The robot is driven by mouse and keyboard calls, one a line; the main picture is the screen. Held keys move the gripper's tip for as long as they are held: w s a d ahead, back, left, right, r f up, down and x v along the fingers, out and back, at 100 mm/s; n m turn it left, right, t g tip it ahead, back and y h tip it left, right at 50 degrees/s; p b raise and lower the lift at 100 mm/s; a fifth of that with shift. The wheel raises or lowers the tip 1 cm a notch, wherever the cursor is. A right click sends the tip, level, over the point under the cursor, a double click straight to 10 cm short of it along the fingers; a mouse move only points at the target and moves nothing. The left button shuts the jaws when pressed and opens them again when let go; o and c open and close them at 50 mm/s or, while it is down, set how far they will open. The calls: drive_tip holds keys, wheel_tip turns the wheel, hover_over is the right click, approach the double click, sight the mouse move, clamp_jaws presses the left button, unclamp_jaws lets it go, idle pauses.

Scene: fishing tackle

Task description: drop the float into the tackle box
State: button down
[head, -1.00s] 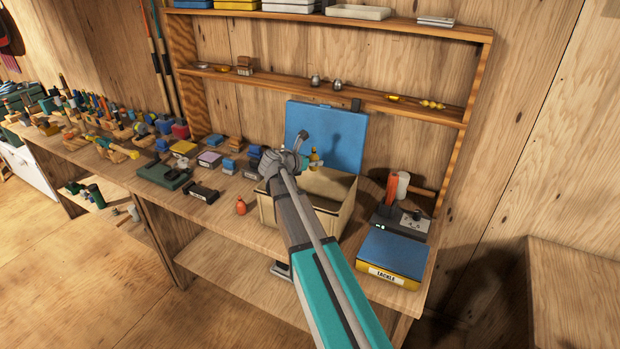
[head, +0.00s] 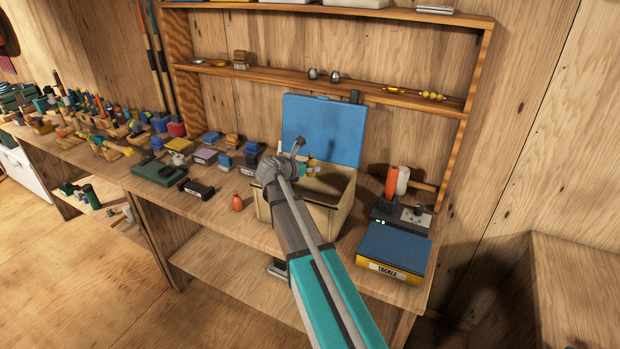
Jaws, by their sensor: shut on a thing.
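The tackle box (head: 290,222) is a cream open-topped box on the workbench, with its blue lid (head: 322,128) raised at the back. My gripper (head: 305,168) is over the box's opening, near its left and back side. It is shut on a small yellow-orange thing, which looks like the float (head: 312,163). The float seems upright and at about the height of the rim; its lower end and the fingertips are small and partly hidden. My arm covers part of the box's front and left side.
A small orange bulb-shaped thing (head: 237,202) stands left of the box. A closed blue-topped box labelled TACKLE (head: 395,250) and a dark device (head: 400,216) are on the right. Several small boxes and tackle crowd the bench leftward. A shelf (head: 330,82) runs above.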

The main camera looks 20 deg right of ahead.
drive_tip(key=shift+f+b, duration=0.3)
drive_tip(key=shift+f, duration=0.15)
drive_tip(key=shift+c, duration=0.8)
unclamp_jaws()
drive_tip(key=shift+r, duration=0.15)
